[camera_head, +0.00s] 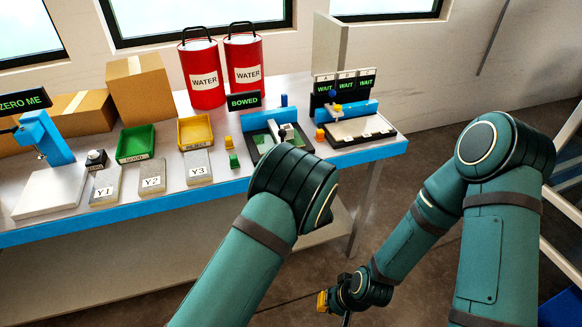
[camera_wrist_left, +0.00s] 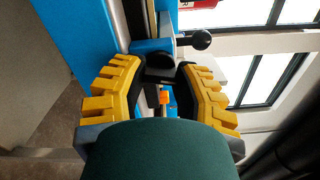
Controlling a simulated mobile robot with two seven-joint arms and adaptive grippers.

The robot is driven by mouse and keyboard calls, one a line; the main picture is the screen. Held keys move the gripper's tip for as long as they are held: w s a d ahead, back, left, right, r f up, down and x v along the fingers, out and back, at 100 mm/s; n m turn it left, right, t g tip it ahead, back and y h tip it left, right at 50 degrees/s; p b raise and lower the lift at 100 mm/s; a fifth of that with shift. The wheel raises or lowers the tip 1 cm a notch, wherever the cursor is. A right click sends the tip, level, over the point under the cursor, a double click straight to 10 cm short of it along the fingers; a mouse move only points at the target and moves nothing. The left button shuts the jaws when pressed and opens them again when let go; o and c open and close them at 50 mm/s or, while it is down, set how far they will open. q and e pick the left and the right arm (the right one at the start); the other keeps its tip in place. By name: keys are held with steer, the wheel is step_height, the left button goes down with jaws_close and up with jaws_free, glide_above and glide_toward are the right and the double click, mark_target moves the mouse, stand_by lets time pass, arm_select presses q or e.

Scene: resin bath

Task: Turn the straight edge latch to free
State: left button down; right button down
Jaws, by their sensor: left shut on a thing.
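The straight edge station, a blue and black fixture (camera_head: 262,119) under a sign reading BOWED, stands on the bench, partly hidden by my left arm. My left gripper (camera_wrist_left: 158,66) is hidden in the head view. In the left wrist view its yellow fingers are on either side of a black rounded part (camera_wrist_left: 160,61) of the blue fixture, and it is shut on this part. A black ball knob (camera_wrist_left: 200,40) on a short rod is beside it. I cannot tell which part is the latch. My right gripper (camera_head: 322,301) hangs low before the bench, too small to read.
The bench holds plates Y1 (camera_head: 105,187), Y2 (camera_head: 152,177) and Y3 (camera_head: 198,167), a green bin (camera_head: 136,144), a yellow bin (camera_head: 195,131) and red WATER cans (camera_head: 203,76). A second blue station (camera_head: 347,111) with WAIT signs is close on the right.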

arm_select(q)
steer(key=shift+r+n, duration=0.1)
steer(key=shift+n, duration=1.3)
steer(key=c, duration=0.6)
jaws_free()
steer(key=v, duration=1.2)
